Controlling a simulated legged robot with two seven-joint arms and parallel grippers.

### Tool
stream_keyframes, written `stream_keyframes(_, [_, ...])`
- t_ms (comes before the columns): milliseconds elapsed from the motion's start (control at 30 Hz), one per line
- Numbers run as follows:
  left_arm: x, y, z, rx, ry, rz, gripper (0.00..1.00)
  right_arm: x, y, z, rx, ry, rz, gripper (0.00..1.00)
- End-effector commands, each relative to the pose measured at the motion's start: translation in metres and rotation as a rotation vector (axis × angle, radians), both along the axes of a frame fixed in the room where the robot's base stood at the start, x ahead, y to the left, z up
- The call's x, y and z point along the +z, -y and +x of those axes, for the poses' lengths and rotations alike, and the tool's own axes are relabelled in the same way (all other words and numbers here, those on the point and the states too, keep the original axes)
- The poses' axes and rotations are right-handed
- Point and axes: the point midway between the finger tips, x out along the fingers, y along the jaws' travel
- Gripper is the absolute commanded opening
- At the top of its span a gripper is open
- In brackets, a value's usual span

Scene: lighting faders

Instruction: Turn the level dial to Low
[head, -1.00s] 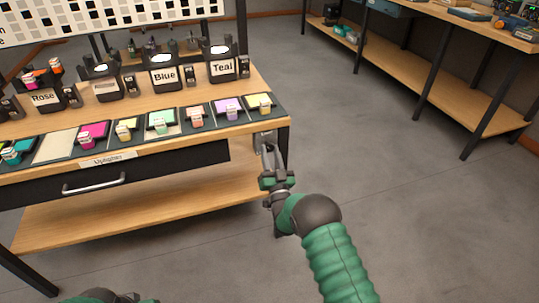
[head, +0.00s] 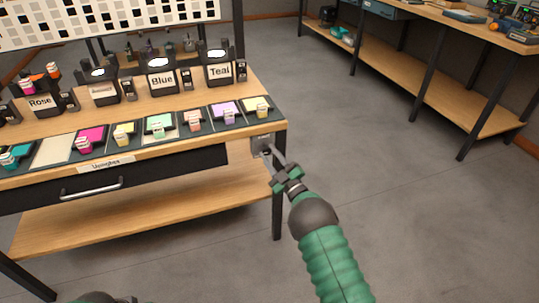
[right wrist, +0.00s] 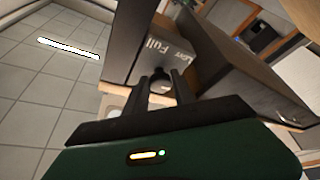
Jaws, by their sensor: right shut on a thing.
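The level dial is a small dark knob (right wrist: 160,86) on a grey plate (head: 262,143) at the right front corner of the workbench. In the right wrist view the plate (right wrist: 175,52) carries the word "Full" and other lettering too small to read surely. My right gripper (head: 272,153) is shut on the dial, with one finger on each side of it in the right wrist view (right wrist: 160,82). The fingers cover much of the knob in the head view, and its pointer cannot be made out. My left gripper is out of view.
The workbench (head: 160,151) holds a row of coloured faders (head: 158,126) and labelled black lamps (head: 162,80). A drawer with a metal handle (head: 90,188) is below. Another bench (head: 490,112) stands at the back right. Grey floor is clear between them.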

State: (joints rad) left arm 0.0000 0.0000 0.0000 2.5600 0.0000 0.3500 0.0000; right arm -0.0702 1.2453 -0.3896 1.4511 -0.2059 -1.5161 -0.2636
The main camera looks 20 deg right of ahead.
Motion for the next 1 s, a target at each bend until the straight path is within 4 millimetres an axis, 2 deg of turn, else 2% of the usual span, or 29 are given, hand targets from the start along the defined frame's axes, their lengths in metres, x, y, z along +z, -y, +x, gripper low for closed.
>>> stream_keyframes(600, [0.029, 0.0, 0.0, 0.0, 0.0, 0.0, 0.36, 0.002, 0.001, -0.001, 0.006, 0.008, -0.577, 0.0])
stream_keyframes(1000, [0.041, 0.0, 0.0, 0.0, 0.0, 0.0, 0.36, 0.002, 0.001, -0.001, 0.007, 0.018, -0.824, 0.0])
